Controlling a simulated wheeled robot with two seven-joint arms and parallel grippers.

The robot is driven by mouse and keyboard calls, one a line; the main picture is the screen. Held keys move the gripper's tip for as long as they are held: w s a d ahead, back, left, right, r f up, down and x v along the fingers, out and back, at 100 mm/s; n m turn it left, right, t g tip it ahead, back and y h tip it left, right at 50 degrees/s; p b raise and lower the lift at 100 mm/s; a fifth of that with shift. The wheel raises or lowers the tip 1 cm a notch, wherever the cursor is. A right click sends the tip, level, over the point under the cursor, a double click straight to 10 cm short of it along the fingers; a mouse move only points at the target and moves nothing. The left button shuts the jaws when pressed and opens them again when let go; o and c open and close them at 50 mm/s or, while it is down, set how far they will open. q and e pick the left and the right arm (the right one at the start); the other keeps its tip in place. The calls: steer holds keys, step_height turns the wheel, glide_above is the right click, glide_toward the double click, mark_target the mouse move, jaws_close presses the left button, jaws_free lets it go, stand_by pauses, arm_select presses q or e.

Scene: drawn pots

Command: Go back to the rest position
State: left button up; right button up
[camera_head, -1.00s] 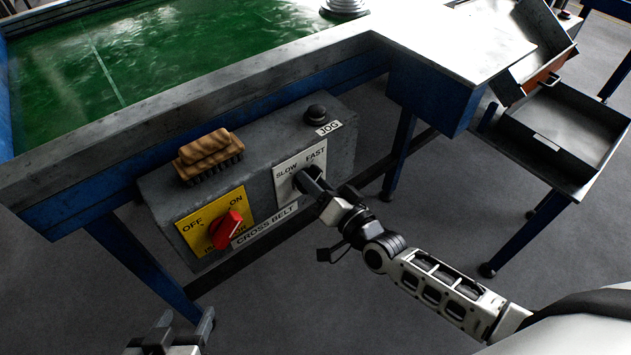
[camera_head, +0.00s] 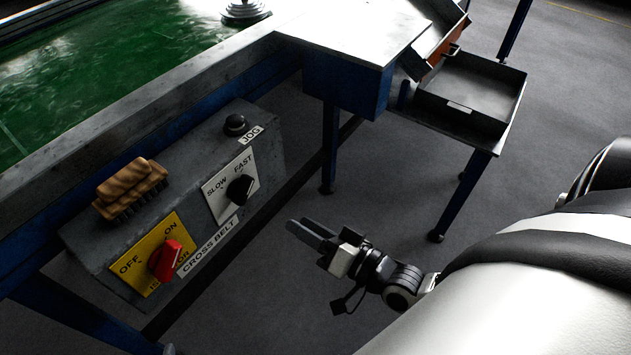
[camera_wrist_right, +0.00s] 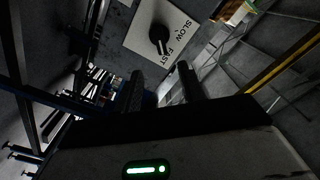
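My right gripper (camera_head: 298,227) is in the middle of the head view, to the lower right of the control box (camera_head: 160,205) and clear of it. In the right wrist view its two dark fingers (camera_wrist_right: 160,72) stand apart with nothing between them. The black speed knob (camera_head: 240,188) on the white SLOW/FAST plate is free of the gripper; it also shows in the right wrist view (camera_wrist_right: 159,38), beyond the fingertips. The red isolator switch (camera_head: 164,261) sits on its yellow plate. My left gripper is not in view.
The green-topped table (camera_head: 110,75) stands behind. An empty metal tray (camera_head: 470,95) is at upper right. Open floor (camera_head: 375,195) lies right of the box.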

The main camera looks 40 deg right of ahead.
steer(key=shift+v, duration=0.95)
steer(key=shift+a, duration=0.1)
steer(key=s+a+f+n+g+h, duration=0.2)
steer(key=a+f+n+g+h, duration=0.1)
steer(key=a+n+g, duration=0.3)
steer(key=shift+s+f+n, duration=0.3)
steer(key=shift+f+n, duration=0.45)
steer(key=shift+n, duration=0.05)
